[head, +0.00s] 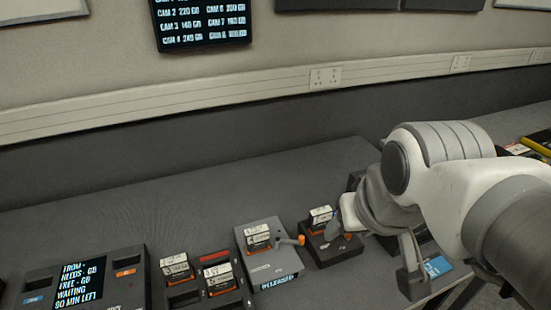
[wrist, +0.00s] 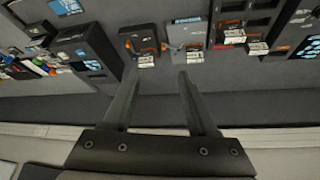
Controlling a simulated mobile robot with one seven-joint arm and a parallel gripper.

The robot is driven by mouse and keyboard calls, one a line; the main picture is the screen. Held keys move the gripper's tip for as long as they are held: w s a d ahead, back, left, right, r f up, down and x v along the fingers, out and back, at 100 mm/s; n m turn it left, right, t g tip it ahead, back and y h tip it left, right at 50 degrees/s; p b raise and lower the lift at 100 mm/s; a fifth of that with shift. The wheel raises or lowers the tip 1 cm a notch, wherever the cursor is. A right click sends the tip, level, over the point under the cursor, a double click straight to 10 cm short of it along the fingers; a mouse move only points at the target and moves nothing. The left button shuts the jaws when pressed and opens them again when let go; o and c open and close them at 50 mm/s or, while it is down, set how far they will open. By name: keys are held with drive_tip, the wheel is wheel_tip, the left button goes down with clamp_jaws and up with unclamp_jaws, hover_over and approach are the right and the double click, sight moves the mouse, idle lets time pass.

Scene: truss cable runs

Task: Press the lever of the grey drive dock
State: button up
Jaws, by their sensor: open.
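The grey drive dock (head: 268,265) stands on the desk in the head view, with a labelled drive (head: 258,237) in it. Its orange-tipped lever (head: 291,240) sticks out to the right, and a lit display is on its front. In the wrist view the grey dock (wrist: 188,32) is upside down beyond the fingers, with the lever (wrist: 168,47) at its left side. My gripper (wrist: 158,74) is open and empty, its fingers apart. It appears to be clear of the lever; the exact distance is hard to tell. In the head view my arm hides much of the gripper.
A black dock (head: 335,254) with a drive stands close to the right of the grey dock. A black rack (head: 185,298) with several drives and a display unit (head: 82,284) stand to the left. The wall is behind. The desk behind the docks is clear.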

drive_tip(key=shift+n+g+h, duration=0.3)
drive_tip(key=w+f, duration=0.1)
drive_tip(key=w, duration=0.1)
drive_tip(key=w+b, duration=0.1)
drive_tip(key=w, duration=0.1)
drive_tip(key=w+f+b, duration=0.1)
drive_tip(key=w, duration=0.1)
drive_tip(key=shift+w+f, duration=0.15)
drive_tip(key=shift+f, duration=0.2)
clamp_jaws()
drive_tip(key=w+a+f+n+g+y+b, duration=0.1)
drive_tip(key=w+f+b, duration=0.5)
drive_tip(key=w+f, duration=1.2)
drive_tip(key=shift+w+a+n, duration=0.5)
drive_tip(key=shift+w+a, duration=0.05)
drive_tip(key=shift+w, duration=0.5)
drive_tip(key=shift+f, duration=0.1)
